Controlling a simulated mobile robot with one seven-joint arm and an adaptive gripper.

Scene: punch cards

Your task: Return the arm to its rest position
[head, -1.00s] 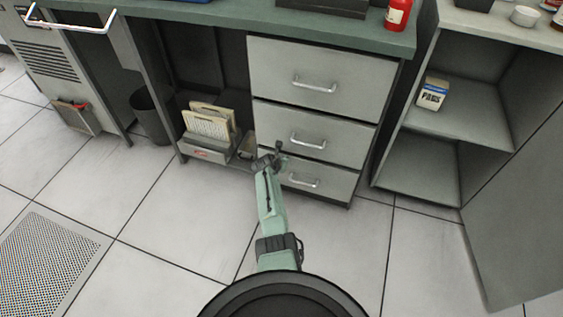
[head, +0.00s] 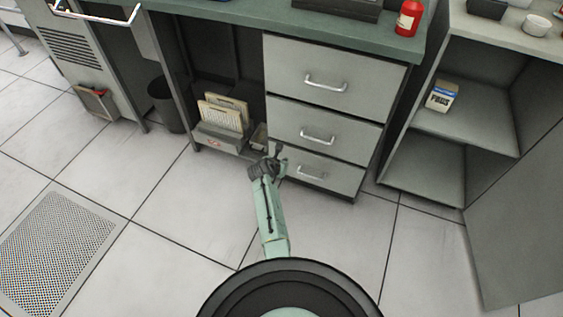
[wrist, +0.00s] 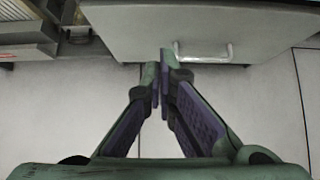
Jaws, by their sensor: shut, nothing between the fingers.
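My gripper (head: 279,152) is at the end of my green arm, in front of the lower drawers of the grey drawer unit (head: 335,101). In the wrist view the two fingers (wrist: 160,75) meet at their tips, shut with nothing between them. Beyond the tips there is a drawer front (wrist: 115,30) with a silver handle (wrist: 203,52). I cannot tell whether the fingertips touch the drawer front. All three drawers look closed.
A box of punch cards (head: 222,120) stands left of the drawers. A dark bin (head: 166,103) is further left. An open shelf (head: 455,122) on the right holds a small box (head: 441,97). A red bottle (head: 409,18) stands on the counter. Floor in front is clear.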

